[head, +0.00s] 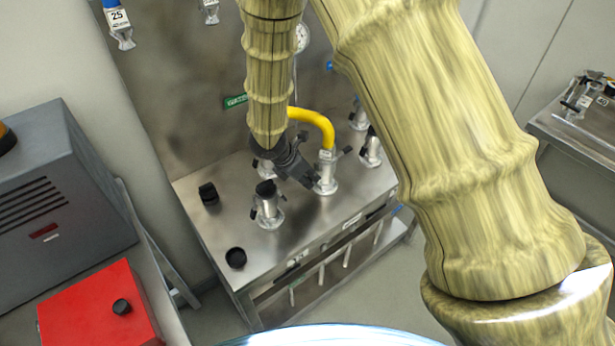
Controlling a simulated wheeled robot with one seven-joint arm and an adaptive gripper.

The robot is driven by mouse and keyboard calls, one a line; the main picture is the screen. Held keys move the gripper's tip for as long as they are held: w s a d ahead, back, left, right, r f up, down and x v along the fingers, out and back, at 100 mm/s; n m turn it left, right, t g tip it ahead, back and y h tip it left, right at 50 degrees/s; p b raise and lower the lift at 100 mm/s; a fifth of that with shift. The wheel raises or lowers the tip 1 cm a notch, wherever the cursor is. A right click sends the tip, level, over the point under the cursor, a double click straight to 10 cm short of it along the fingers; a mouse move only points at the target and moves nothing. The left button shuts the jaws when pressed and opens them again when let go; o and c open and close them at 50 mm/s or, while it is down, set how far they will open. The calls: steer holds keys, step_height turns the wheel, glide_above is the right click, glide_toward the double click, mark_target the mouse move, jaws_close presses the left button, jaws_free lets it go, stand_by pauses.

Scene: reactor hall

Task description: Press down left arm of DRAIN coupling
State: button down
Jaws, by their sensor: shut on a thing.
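A silver coupling (326,178) stands upright on the steel bench top, with a yellow hose (318,118) coming into its top. No DRAIN label is readable on it. Its dark right arm (346,151) sticks out to the side. My gripper (309,180) reaches down from the upper left to the coupling's left side. It is shut at the place of the left arm, which it hides. How far that arm is tilted cannot be seen.
Another silver coupling with a black cap (267,205) stands close on the left, and others (371,148) stand behind on the right. Black caps (236,258) lie on the steel bench (205,235). A red box (95,310) is at lower left.

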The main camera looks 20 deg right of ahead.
steer(key=c, duration=1.4)
jaws_free()
steer(key=shift+o, duration=0.2)
steer(key=v, duration=1.2)
